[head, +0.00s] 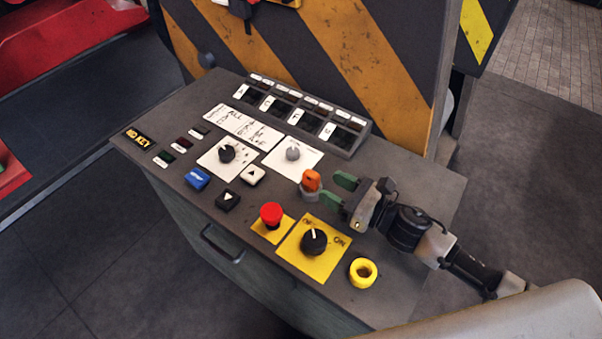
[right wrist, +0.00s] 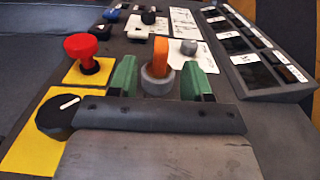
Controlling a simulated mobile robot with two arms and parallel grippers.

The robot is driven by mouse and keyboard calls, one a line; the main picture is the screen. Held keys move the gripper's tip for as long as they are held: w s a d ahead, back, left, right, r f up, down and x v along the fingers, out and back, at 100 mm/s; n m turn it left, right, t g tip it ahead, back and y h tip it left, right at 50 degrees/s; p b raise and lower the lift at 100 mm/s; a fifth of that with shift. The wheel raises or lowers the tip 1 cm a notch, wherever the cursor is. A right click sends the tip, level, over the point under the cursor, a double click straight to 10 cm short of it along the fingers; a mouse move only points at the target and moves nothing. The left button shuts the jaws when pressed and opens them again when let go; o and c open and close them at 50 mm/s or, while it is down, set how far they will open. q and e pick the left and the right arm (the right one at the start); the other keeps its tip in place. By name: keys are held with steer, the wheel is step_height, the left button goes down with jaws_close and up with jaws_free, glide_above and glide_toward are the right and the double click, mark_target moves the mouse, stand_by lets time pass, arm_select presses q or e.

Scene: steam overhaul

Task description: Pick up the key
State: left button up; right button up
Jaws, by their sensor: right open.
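The key has an orange head (head: 311,180) and stands upright in a round grey lock (head: 309,194) on the console top. In the right wrist view the orange key (right wrist: 160,54) shows in its grey lock (right wrist: 157,82), between and a little beyond my green fingertips. My right gripper (head: 336,190) is open, its two green fingers pointing at the key from the right. In the right wrist view the gripper (right wrist: 160,80) has one finger on each side of the lock. I cannot tell whether the fingers touch it. My left gripper is not in view.
A red push button (head: 271,214), a black rotary switch (head: 313,241) on a yellow plate and a yellow ring (head: 362,272) stand near the gripper. A grey knob (head: 292,153) and a sloped label panel (head: 303,117) lie behind the key.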

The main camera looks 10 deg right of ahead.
mark_target(306, 171)
steer(key=x, duration=0.2)
steer(key=shift+w+a+r+p, duration=0.15)
steer(key=shift+w+p, duration=0.1)
steer(key=shift+p, duration=0.15)
steer(key=shift+w+a, duration=0.25)
steer(key=p+x, duration=0.2)
steer(key=x, duration=0.2)
steer(key=shift+w+a, duration=0.15)
steer(key=shift+a, duration=0.05)
steer(key=shift+w+a+f, duration=0.15)
steer(key=shift+w+f, duration=0.05)
steer(key=shift+f, duration=0.05)
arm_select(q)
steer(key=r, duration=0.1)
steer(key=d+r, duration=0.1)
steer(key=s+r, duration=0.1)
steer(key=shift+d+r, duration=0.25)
arm_select(e)
jaws_close()
